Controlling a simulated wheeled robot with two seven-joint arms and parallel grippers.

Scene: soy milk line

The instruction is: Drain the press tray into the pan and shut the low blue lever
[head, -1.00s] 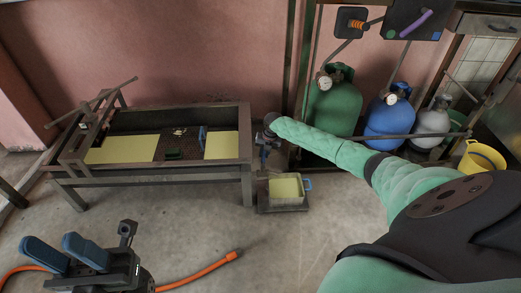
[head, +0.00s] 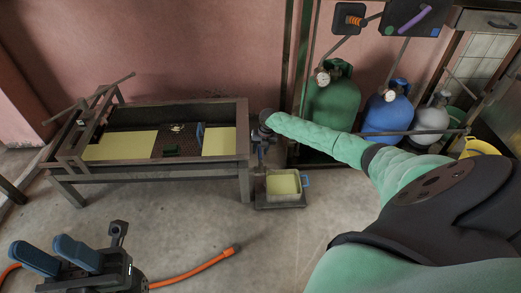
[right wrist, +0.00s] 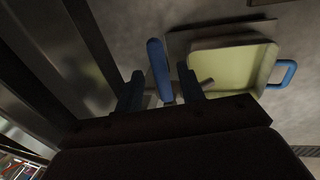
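The press tray (head: 205,167) is a dark metal trough on legs at the left of the head view, with pale yellow liquid (head: 120,146) in it. The pan (head: 299,199) stands on the floor off its right end, with yellow liquid inside and a blue handle; it also shows in the right wrist view (right wrist: 233,40). My right gripper (right wrist: 160,88) is open around the low blue lever (right wrist: 158,68), with gaps on both sides. A short spout (right wrist: 206,83) points over the pan. In the head view that gripper is mostly hidden behind its wrist. My left gripper (head: 58,255) is open and empty at lower left.
Green (head: 333,103), blue (head: 388,119) and grey (head: 431,119) gas cylinders stand behind a rail along the back wall. A yellow bucket (head: 480,147) is at the right. An orange hose (head: 195,269) lies near my left gripper. The middle floor is clear.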

